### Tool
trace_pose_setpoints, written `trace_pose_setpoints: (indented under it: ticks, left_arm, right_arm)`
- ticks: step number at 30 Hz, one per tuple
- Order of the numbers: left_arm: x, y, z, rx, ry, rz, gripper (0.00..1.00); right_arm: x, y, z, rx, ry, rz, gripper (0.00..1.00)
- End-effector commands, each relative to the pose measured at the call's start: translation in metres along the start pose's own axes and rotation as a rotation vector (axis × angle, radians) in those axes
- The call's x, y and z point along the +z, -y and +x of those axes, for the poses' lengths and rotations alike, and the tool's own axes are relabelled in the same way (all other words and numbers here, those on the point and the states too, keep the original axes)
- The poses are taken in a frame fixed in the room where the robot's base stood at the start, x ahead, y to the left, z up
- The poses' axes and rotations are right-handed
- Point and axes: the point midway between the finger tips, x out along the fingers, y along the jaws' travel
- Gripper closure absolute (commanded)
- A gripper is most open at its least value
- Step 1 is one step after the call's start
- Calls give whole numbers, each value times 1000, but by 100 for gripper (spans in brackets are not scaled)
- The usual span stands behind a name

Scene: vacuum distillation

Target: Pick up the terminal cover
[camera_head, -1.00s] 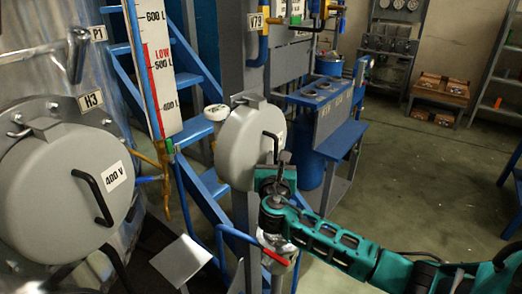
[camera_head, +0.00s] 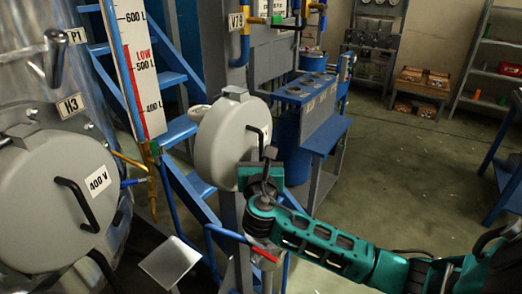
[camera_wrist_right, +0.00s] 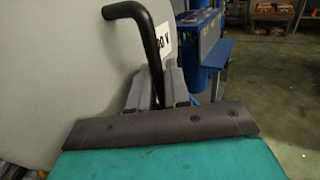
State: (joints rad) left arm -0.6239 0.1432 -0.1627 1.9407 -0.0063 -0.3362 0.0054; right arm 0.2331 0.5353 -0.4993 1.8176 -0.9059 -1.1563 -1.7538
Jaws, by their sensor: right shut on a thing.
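A round grey cover (camera_head: 222,138) with a black bar handle stands upright near the middle of the head view; I take it for the terminal cover. It fills the left of the right wrist view (camera_wrist_right: 60,60), with part of a white label ending in V. My right gripper (camera_head: 262,172) is at the cover's right side. In the wrist view its fingers (camera_wrist_right: 164,88) are closed around the lower part of the black handle (camera_wrist_right: 148,45). I cannot tell whether the cover is free of its mount. My left gripper is not in view.
A similar grey cover (camera_head: 40,200) labelled 400 V is on the metal vessel at left. A level scale (camera_head: 132,65) and blue stairs (camera_head: 178,130) stand behind. A blue console (camera_head: 322,92) is beyond the gripper. Open floor (camera_head: 400,160) lies to the right.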

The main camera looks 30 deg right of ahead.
Motion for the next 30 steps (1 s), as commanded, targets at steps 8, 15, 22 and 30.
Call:
trace_pose_setpoints:
  ticks: [8, 15, 22, 30]
  left_arm:
    - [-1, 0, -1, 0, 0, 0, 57]
    - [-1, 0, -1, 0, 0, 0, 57]
    - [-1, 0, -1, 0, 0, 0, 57]
    - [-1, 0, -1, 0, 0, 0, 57]
  right_arm:
    - [0, 0, -80, 3, -1, 4, 100]
    - [1, 0, -124, 0, 2, 4, 100]
    - [2, 0, -139, 0, 4, 3, 100]
    - [2, 0, -139, -1, 4, 3, 100]
